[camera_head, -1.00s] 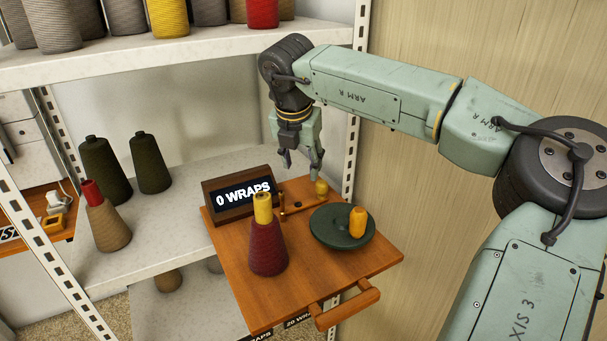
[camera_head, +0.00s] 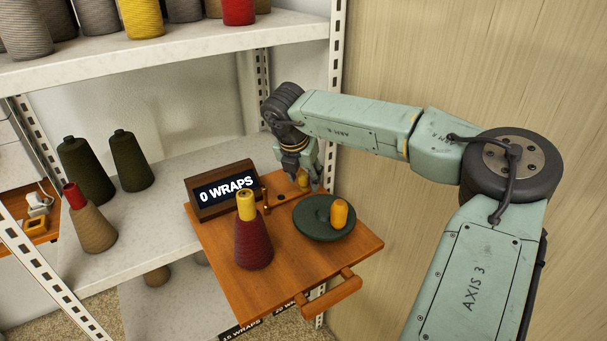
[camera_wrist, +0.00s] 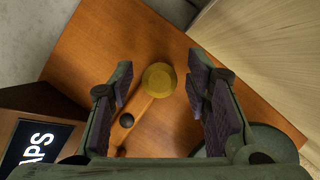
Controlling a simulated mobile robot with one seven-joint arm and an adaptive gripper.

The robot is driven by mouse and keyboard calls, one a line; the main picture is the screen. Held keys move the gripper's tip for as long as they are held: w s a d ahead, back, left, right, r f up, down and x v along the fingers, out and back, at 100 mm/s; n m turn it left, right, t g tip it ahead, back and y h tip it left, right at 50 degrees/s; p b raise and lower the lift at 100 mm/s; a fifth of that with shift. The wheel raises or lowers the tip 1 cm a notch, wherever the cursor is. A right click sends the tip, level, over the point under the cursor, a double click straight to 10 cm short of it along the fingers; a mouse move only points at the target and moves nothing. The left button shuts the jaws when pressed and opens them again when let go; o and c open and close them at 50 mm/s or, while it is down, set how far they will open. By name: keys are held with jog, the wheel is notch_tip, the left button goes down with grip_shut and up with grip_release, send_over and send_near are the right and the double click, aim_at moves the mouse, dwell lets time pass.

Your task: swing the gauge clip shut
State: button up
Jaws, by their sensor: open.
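The gauge clip appears to be a thin wooden arm (camera_wrist: 141,108) with a round brass knob (camera_wrist: 159,80) at its far end. It lies on the orange wooden board (camera_wrist: 105,45); the brass knob (camera_head: 303,180) also shows near the board's back right in the head view. A small dark round spot (camera_wrist: 127,120) lies beside the arm. My gripper (camera_wrist: 158,95) is open, with one finger on each side of the knob and visible gaps to it. In the head view my gripper (camera_head: 306,172) is low over the board's back corner, partly hiding that area.
A display reading "0 WRAPS" (camera_head: 226,188) stands at the board's back left. A maroon cone (camera_head: 253,243) with a yellow top and a dark green dish (camera_head: 318,231) holding an orange spool (camera_head: 339,214) stand nearby. A pale wall (camera_head: 420,60) is close on the right.

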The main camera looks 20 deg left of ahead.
jog(key=shift+c, duration=0.5)
grip_shut()
dwell(0.4)
